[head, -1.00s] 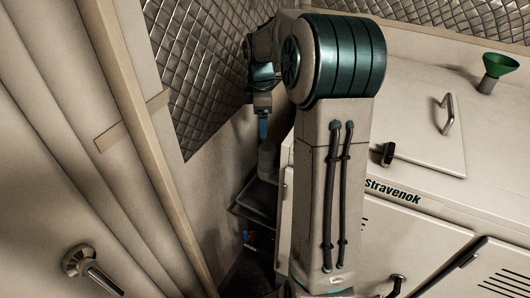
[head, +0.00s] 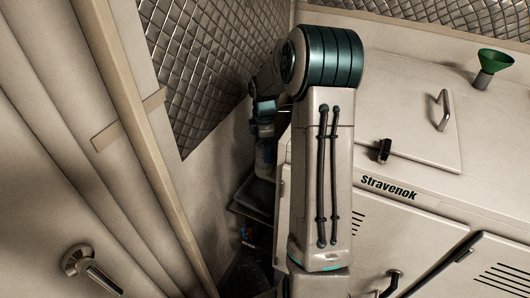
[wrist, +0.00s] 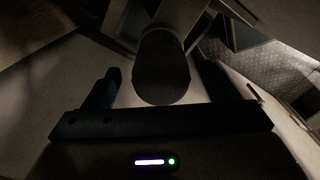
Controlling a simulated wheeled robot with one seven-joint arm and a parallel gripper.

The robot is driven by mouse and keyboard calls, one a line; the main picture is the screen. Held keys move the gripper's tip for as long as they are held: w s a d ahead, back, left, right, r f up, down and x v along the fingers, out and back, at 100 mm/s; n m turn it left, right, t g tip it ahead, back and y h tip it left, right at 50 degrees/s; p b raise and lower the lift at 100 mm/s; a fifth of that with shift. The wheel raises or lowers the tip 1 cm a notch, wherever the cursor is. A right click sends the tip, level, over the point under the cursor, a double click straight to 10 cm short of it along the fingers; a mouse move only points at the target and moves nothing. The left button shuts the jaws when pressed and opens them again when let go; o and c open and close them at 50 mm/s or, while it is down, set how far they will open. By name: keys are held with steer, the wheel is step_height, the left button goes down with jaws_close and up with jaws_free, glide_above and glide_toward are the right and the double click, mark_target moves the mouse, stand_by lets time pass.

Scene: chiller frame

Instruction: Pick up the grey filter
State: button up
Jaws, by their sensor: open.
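The grey filter (wrist: 162,72) is a dark cylinder in shadow in the wrist view, with its round end facing the camera. My open gripper (wrist: 160,80) has one finger on each side of it, with a visible gap at each finger. In the head view my gripper (head: 264,150) is low in the narrow gap left of the white cabinet, partly behind my arm. The filter is hard to make out there, and I cannot tell how deep it sits between the fingers.
A dark tray (head: 254,197) lies below my gripper. The white cabinet (head: 400,222) stands close on the right and a beige wall is on the left, so side room is tight. A green funnel (head: 495,63) stands on the cabinet top.

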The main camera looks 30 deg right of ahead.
step_height(320, 180, down, 2)
steer(key=shift+f, duration=0.2)
steer(key=c, duration=1.3)
steer(key=shift+c, duration=0.2)
steer(key=shift+r, duration=0.15)
